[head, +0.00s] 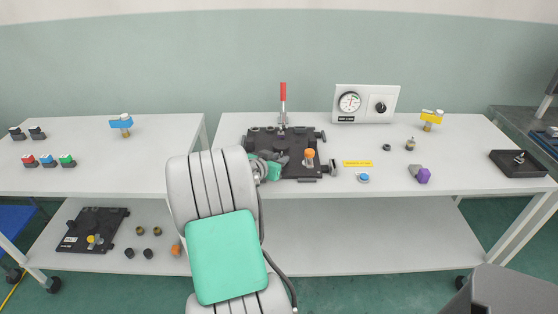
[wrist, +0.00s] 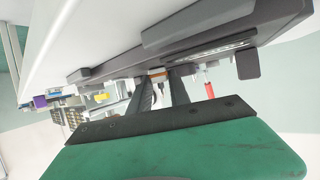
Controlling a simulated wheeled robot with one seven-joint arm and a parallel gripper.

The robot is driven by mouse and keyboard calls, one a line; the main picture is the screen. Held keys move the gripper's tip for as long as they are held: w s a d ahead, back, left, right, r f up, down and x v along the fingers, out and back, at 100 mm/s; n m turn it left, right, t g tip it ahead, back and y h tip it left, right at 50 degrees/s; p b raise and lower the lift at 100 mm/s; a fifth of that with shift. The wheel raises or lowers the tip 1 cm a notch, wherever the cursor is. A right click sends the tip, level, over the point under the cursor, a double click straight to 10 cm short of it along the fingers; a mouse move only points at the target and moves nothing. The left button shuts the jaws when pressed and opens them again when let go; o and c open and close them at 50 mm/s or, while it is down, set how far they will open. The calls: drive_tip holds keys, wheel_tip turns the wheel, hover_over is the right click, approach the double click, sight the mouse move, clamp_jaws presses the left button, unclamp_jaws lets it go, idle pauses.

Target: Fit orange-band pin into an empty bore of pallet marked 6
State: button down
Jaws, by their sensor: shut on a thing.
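A black pallet (head: 306,173) with clamps and a red upright handle (head: 283,92) lies on the right table. Its edge shows close up in the wrist view (wrist: 205,55), and its number is not readable. My gripper (wrist: 161,76) is shut at the pallet's edge on a small part with an orange band (wrist: 157,72), apparently the orange-band pin. Most of that part is hidden between the fingers. In the head view my arm hides the pallet's left front. An orange-topped part (head: 309,154) stands on the pallet's right side. I cannot tell which bores are empty.
A second black pallet (head: 84,238) lies on the lower left shelf near several small caps. A gauge box (head: 365,104), a yellow label (head: 357,163), a purple-ended part (head: 423,176) and a black tray (head: 516,170) are on the right table. Table space right of the pallet is partly clear.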

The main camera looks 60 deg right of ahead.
idle(0.3)
drive_tip(key=c, duration=1.1)
unclamp_jaws()
drive_tip(key=shift+c, duration=0.2)
drive_tip(key=v, duration=0.7)
drive_tip(key=shift+a+r, duration=0.15)
drive_tip(key=shift+a, duration=0.2)
